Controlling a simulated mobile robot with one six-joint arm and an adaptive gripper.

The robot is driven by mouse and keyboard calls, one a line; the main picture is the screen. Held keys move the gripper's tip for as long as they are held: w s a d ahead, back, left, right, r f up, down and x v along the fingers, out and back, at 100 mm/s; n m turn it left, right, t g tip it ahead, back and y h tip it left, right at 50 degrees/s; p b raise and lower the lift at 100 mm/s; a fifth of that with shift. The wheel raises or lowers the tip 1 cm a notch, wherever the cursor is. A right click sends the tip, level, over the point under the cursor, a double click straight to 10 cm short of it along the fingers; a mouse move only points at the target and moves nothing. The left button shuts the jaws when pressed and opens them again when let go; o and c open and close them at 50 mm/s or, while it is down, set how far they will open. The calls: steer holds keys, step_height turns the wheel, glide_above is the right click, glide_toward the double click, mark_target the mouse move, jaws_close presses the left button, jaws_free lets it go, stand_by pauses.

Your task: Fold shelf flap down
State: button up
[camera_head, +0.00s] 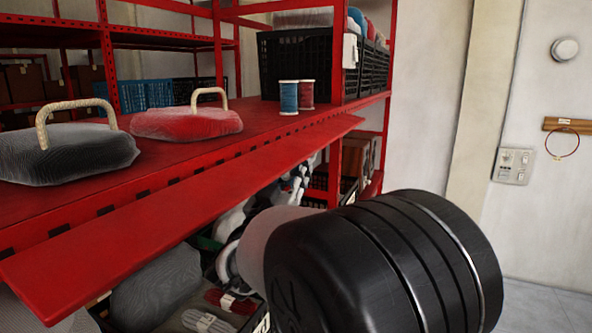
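The shelf flap (150,220) is a long red panel along the front edge of the red shelf (185,160). It runs from the lower left to the right of the middle. It sticks out from the shelf front, with its broad face showing, and does not hang straight down. A large black joint of my arm (385,265) fills the lower right, in front of the space under the flap. I cannot make out my gripper or its fingers, nor whether anything touches the flap.
On the shelf lie a dark grey handled bundle (70,152), a red handled bundle (188,122), two spools (289,97) and a black crate (290,60). Shoes (230,300) and grey cloth (155,285) lie below the flap. A pale wall (440,110) and open floor are at right.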

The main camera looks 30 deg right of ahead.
jaws_close()
steer(key=n, duration=0.1)
steer(key=r+n+t+y+p, duration=0.1)
steer(key=n, duration=0.1)
steer(key=s+d+r+n+y+p, duration=0.1)
steer(key=n, duration=0.1)
steer(key=shift+s+r+t, duration=0.1)
steer(key=shift+r+t, duration=0.1)
steer(key=shift+t, duration=0.2)
steer(key=shift+n, duration=0.3)
steer(key=shift+o, duration=1.1)
jaws_free()
steer(key=shift+f, duration=0.1)
